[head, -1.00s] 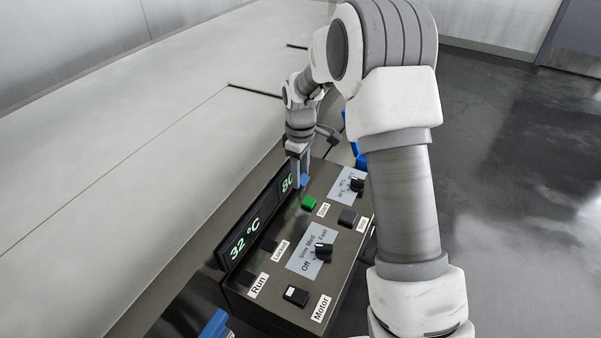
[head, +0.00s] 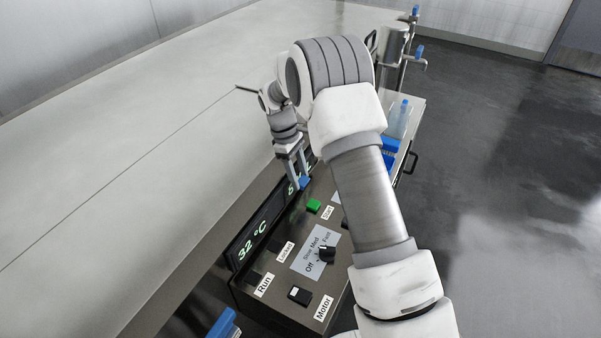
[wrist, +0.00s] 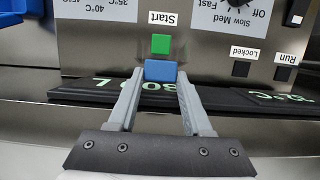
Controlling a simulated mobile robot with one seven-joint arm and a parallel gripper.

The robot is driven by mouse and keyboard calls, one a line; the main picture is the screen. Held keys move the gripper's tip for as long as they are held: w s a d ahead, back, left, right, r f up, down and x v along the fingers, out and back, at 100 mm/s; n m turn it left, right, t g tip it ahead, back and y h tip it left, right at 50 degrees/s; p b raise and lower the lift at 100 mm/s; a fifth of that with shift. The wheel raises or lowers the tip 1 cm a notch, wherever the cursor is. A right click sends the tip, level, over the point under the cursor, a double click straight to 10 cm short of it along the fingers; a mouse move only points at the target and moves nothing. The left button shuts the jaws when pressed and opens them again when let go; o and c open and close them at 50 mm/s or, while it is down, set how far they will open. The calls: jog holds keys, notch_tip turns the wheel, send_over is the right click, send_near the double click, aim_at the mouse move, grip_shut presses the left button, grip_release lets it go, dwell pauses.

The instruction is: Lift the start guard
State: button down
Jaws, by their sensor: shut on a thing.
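The start guard shows as a blue tab (head: 305,183) beside the green start button (head: 314,206) on the dark control box. In the wrist view the blue tab (wrist: 160,70) sits between my fingertips, just in front of the green button (wrist: 161,44) and its Start label. My gripper (wrist: 159,74) is shut on the blue tab. In the head view my gripper (head: 300,178) reaches down to it from above. The green button's top is in plain sight. I cannot make out the rest of the guard or its hinge.
The display (head: 258,233) stands along the box's left edge, close to my fingers. A speed knob (head: 327,253) and a motor switch (head: 300,295) are nearer. The wide grey table surface (head: 130,130) at left is clear.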

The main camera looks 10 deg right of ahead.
jog(key=shift+c, duration=1.6)
grip_release()
jog(key=shift+r, duration=0.1)
jog(key=p+v, duration=0.1)
jog(key=v, duration=1.6)
jog(key=shift+p, duration=0.35)
jog(key=shift+a+r, duration=0.15)
